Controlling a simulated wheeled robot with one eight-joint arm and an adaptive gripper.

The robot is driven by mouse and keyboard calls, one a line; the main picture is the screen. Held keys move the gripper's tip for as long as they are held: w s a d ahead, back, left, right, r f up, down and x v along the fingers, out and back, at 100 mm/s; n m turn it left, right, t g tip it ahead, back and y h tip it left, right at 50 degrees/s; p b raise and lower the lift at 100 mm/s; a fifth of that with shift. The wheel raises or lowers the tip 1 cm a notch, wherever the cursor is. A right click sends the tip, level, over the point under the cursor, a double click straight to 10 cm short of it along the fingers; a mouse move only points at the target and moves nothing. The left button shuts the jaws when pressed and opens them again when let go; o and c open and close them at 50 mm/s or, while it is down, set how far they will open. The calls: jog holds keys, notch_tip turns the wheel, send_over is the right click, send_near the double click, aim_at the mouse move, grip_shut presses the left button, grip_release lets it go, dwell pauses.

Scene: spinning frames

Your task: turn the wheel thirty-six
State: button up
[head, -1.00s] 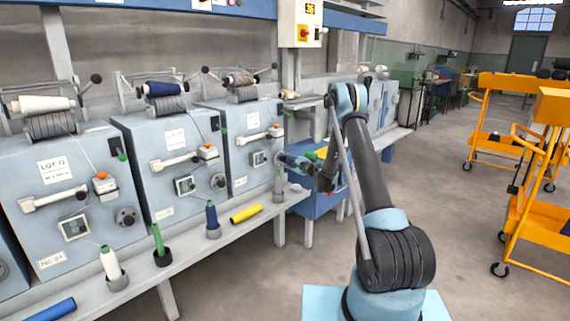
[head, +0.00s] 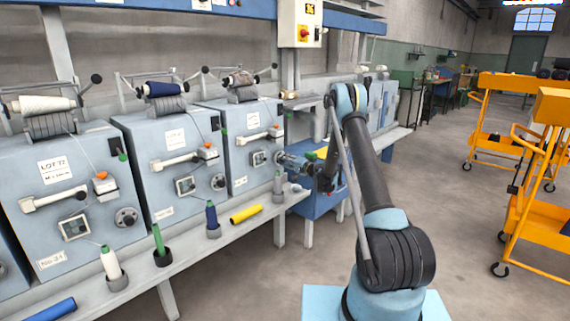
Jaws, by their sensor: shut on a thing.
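The third blue machine (head: 236,135) stands nearest my arm, at the right end of the row.
Bobbins, one a yellow tube (head: 246,214), are on the grey bench ledge (head: 185,250). Orange trolleys (head: 540,180) stand at right. The floor between is clear.

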jog(key=shift+w+d+f+n, duration=0.1)
jog(key=shift+n, duration=3.75)
jog(key=shift+f+n, duration=0.1)
jog(key=shift+n, duration=3.75)
jog(key=o, duration=1.1)
jog(key=v, duration=1.2)
